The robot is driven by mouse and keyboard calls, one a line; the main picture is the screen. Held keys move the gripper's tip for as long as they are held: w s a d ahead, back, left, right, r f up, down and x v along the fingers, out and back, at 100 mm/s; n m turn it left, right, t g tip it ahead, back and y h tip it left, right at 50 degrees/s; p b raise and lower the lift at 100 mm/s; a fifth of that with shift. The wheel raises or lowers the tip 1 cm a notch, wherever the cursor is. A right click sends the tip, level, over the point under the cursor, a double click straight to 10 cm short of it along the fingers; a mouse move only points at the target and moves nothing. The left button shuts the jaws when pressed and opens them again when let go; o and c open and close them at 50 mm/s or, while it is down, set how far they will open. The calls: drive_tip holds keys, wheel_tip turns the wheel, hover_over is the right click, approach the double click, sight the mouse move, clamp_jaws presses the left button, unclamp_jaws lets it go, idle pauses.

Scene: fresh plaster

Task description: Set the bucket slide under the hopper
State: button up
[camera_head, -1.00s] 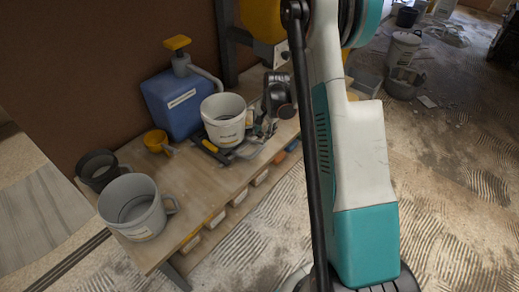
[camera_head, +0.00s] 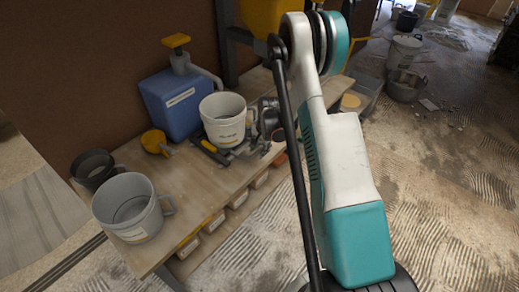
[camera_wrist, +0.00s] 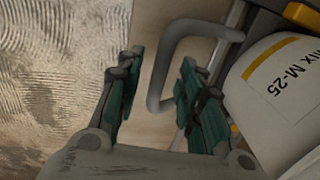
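The white bucket (camera_head: 223,119) stands on the bench, on what looks like the grey bucket slide (camera_head: 238,151), mostly hidden. In the wrist view, the bucket (camera_wrist: 285,95) at right carries a label reading "Mix M-25". A grey bent handle (camera_wrist: 160,65) reaches out beside it. My gripper (camera_wrist: 157,105) is open, with dark green fingers on either side of the handle's end; I cannot tell if they touch it. In the head view, my gripper (camera_head: 268,118) is just right of the bucket. The yellow hopper (camera_head: 262,15) is at the top, partly cut off and behind my arm.
A blue container with a yellow-topped pump (camera_head: 178,105) stands behind the bucket at left. A yellow scoop (camera_head: 155,142), a dark cup (camera_head: 92,167) and a grey jug (camera_head: 130,208) are on the left of the bench (camera_head: 195,185). Small bins line its front edge.

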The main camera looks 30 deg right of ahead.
clamp_jaws()
